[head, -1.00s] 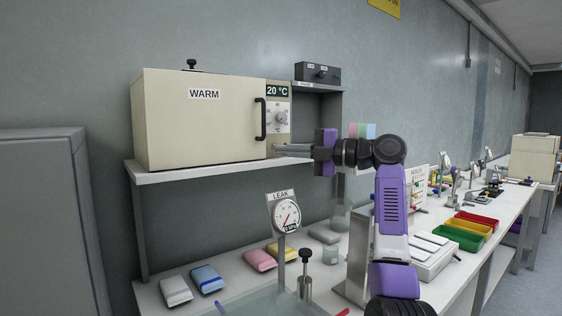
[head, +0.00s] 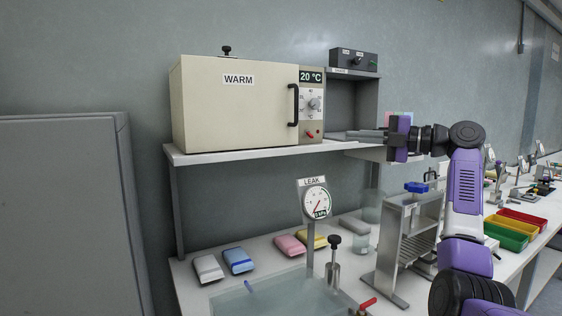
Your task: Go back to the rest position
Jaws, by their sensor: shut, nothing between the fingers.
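My gripper (head: 350,135) is at shelf height, to the right of the cream WARM cabinet (head: 240,105), pointing left. Its grey fingers are shut with nothing between them, in front of the open shelf space. They appear apart from the cabinet's dial panel (head: 311,105), which reads 20 °C and has a red knob low down. The cabinet door is closed, with a black upright handle (head: 293,105). My purple and grey arm rises at the right of the view.
Below the shelf (head: 240,152), a LEAK gauge (head: 315,203) stands over a clear tank (head: 275,300). White, blue (head: 238,260), pink and yellow packs lie on the bench. A metal rack (head: 405,240) stands near my arm. Coloured bins (head: 506,236) are at the right.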

